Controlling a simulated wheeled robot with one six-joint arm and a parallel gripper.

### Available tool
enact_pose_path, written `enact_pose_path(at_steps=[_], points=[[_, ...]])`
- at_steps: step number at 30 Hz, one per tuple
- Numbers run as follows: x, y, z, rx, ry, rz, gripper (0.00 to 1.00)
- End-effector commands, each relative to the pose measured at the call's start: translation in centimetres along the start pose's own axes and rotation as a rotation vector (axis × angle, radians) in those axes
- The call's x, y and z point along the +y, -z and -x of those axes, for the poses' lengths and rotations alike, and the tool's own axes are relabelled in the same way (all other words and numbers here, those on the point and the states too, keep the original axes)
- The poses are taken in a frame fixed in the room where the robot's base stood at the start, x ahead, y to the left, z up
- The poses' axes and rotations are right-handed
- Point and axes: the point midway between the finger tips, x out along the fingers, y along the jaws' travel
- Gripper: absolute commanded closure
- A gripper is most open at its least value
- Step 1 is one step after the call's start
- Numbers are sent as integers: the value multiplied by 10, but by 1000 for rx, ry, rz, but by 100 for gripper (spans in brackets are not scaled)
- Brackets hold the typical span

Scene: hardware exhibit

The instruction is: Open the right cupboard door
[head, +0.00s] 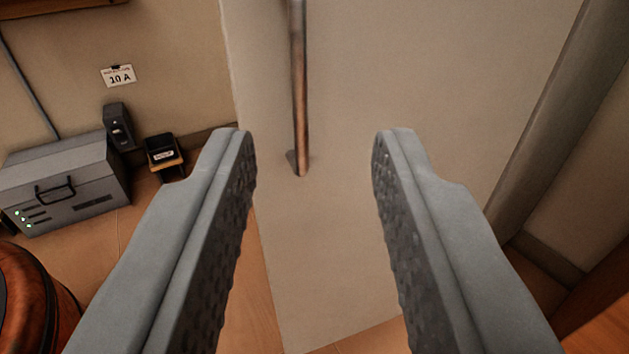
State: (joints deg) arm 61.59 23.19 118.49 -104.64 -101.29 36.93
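A pale cupboard door (430,90) fills the middle of the head view. The handle's top is cut off by the frame. I cannot tell how far the fingertips are from the handle. Only one door is clearly seen.
A grey metal box (70,185) with green lights stands on the floor at left, beside small dark devices (118,127). A "10 A" card (119,77) is on the wall. A rounded reddish-brown object (30,300) is at lower left. A dark post (560,110) stands right of the door.

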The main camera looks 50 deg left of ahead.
Motion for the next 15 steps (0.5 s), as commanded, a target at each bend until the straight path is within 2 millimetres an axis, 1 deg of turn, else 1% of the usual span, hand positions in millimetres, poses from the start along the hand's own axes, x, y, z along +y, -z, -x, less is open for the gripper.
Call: enact_pose_path(at_steps=[1,3,6,10,15], points=[[0,0,9,0,-3,0,67],[1,0,18,0,-3,0,67],[0,0,28,0,-1,1,67],[0,0,35,0,-1,1,67],[0,0,37,0,-1,0,67]])
